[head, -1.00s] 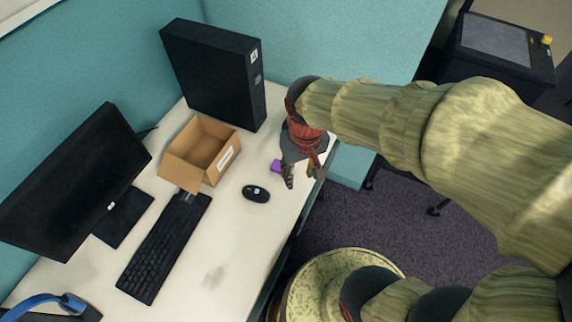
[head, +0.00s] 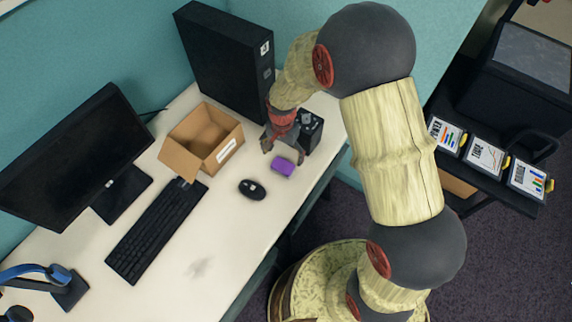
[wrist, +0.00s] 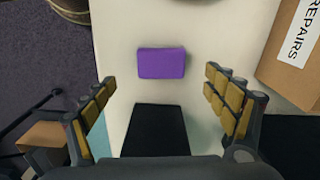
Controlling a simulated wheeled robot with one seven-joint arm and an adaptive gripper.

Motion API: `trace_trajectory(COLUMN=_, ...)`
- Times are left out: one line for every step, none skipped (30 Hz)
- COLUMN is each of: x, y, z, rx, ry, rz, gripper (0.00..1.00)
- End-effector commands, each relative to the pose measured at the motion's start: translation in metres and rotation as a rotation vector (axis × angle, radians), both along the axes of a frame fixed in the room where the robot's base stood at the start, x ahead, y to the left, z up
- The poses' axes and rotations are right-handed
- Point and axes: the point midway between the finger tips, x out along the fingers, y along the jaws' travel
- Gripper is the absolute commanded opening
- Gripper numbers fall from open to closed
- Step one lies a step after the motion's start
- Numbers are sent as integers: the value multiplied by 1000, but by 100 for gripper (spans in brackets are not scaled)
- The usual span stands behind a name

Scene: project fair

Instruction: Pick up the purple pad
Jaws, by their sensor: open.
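The purple pad (head: 283,166) lies flat on the white desk, right of the cardboard box and above the mouse in the head view. In the wrist view the pad (wrist: 161,63) lies beyond my fingertips, centred between the two fingers. My gripper (head: 283,146) is just behind the pad in the head view, near the black tower. In the wrist view my gripper (wrist: 160,90) is wide open, its yellow-padded fingers apart with nothing held.
An open cardboard box (head: 208,145) stands left of the pad; its label reads REPAIRS in the wrist view. A black mouse (head: 252,189), keyboard (head: 155,232), monitor (head: 78,165) and PC tower (head: 225,62) are on the desk. A small black box (head: 311,130) stands behind my gripper.

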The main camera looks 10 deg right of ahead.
Motion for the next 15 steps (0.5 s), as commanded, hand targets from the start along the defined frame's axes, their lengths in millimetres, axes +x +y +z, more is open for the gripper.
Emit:
trace_trajectory(x=1, y=0, z=-1, rx=0, ry=-3, rz=-20, gripper=86)
trace_trajectory(x=1, y=0, z=-1, rx=1, ry=-3, rz=-30, gripper=86)
trace_trajectory(x=1, y=0, z=-3, rx=0, ry=-3, rz=-39, gripper=86)
trace_trajectory(x=1, y=0, z=-5, rx=0, ry=-3, rz=-43, gripper=86)
trace_trajectory(x=0, y=0, z=-8, rx=1, ry=-2, rz=-45, gripper=86)
trace_trajectory(x=0, y=0, z=-12, rx=0, ry=-1, rz=-45, gripper=86)
trace_trajectory(x=0, y=0, z=-16, rx=0, ry=-1, rz=-44, gripper=86)
trace_trajectory(x=0, y=0, z=-20, rx=0, ry=-1, rz=-44, gripper=86)
trace_trajectory(x=0, y=0, z=-24, rx=0, ry=-1, rz=-44, gripper=86)
trace_trajectory(x=0, y=0, z=-26, rx=0, ry=-1, rz=-43, gripper=86)
trace_trajectory(x=1, y=0, z=-28, rx=1, ry=-2, rz=-43, gripper=86)
trace_trajectory(x=1, y=0, z=-30, rx=0, ry=-3, rz=-43, gripper=86)
trace_trajectory(x=1, y=0, z=-31, rx=0, ry=-3, rz=-43, gripper=86)
trace_trajectory(x=1, y=0, z=-34, rx=0, ry=-3, rz=-42, gripper=86)
trace_trajectory(x=1, y=1, z=-38, rx=0, ry=-3, rz=-42, gripper=86)
